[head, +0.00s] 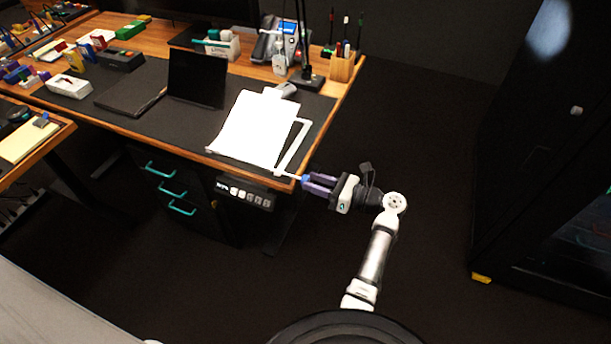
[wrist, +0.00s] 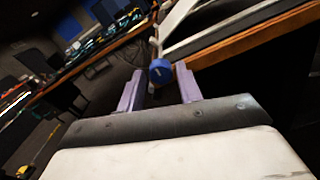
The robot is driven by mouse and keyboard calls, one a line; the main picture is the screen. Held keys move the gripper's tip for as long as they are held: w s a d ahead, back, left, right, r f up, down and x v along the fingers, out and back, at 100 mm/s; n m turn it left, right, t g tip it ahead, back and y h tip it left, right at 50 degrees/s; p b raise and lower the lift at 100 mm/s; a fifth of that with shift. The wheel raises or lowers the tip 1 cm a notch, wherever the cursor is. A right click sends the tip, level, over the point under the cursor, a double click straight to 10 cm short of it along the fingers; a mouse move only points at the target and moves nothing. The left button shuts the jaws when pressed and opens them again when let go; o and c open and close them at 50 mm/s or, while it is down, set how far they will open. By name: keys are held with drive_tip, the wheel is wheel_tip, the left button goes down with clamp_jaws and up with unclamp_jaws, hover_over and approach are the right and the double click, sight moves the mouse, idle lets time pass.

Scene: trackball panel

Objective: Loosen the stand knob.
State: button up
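The stand knob is a round blue knob (wrist: 160,72) at the end of a thin rod by the desk's front edge. It also shows as a small blue spot (head: 305,179) in the head view, at the desk's near right corner. The stand (head: 293,147) has a pale frame and holds a white sheet or board (head: 254,128). My gripper (wrist: 159,70) is open, with its purple fingers on either side of the knob and a gap visible at each side. In the head view my gripper (head: 309,183) reaches the knob from the right.
The desk (head: 335,93) carries a laptop (head: 197,78), a lamp base (head: 307,80) and a pen holder (head: 342,67). A button panel (head: 245,194) hangs under the front edge near my gripper. A dark cabinet (head: 550,150) stands at right; the floor between is clear.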

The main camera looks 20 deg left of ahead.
sight(309, 180)
drive_tip(key=shift+a, duration=1.6)
drive_tip(key=c, duration=0.7)
drive_tip(key=shift+n, duration=2.9)
